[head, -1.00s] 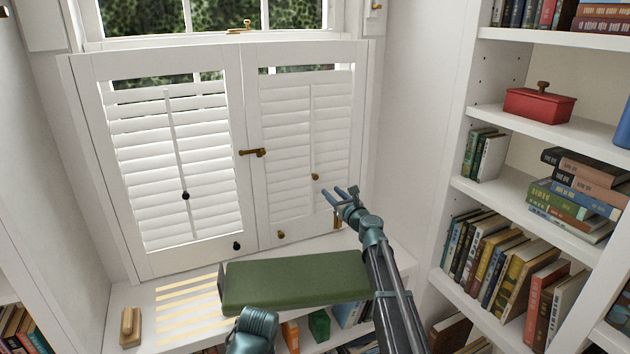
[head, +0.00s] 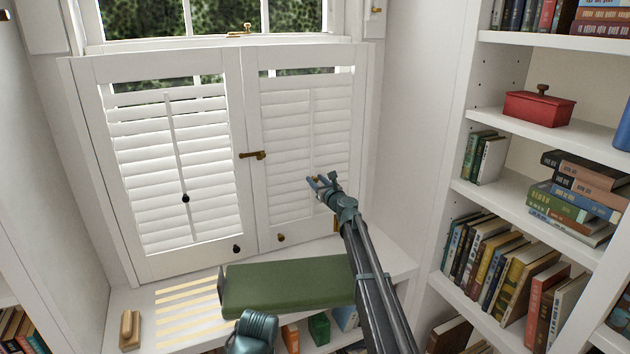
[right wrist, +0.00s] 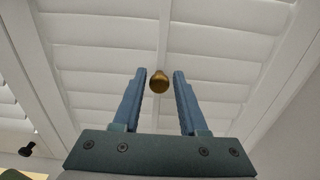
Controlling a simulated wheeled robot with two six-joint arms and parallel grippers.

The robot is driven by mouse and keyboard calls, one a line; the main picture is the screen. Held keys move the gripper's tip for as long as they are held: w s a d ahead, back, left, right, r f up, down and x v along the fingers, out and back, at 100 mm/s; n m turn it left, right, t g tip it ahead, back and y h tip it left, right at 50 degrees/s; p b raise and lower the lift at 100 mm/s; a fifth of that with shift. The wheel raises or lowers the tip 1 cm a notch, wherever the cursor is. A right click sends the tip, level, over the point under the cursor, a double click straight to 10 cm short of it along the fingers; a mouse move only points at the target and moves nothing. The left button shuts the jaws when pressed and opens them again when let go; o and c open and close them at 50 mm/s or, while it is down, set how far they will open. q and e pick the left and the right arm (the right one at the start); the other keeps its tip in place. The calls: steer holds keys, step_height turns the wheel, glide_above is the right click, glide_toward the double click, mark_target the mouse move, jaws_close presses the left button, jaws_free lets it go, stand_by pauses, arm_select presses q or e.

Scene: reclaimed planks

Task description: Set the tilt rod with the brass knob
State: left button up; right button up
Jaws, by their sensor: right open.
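The tilt rod with the brass knob (head: 312,120) runs down the middle of the right shutter panel, whose slats look nearly closed. Its brass knob (right wrist: 159,82) shows in the right wrist view between the two blue fingertips, with a gap on each side. My right gripper (head: 321,180) is open at the rod's lower end, its fingers either side of the knob, and partly hides the knob in the head view. I cannot see a grip on it. My left gripper's fingers are not in view.
The left panel has a tilt rod with a black knob (head: 185,198). A brass latch (head: 253,155) sits between the panels; small brass (head: 281,237) and black (head: 237,248) knobs are below. A bookshelf (head: 590,145) stands right.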

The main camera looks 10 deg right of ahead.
steer(key=shift+w+a, duration=0.2)
steer(key=shift+w, duration=0.4)
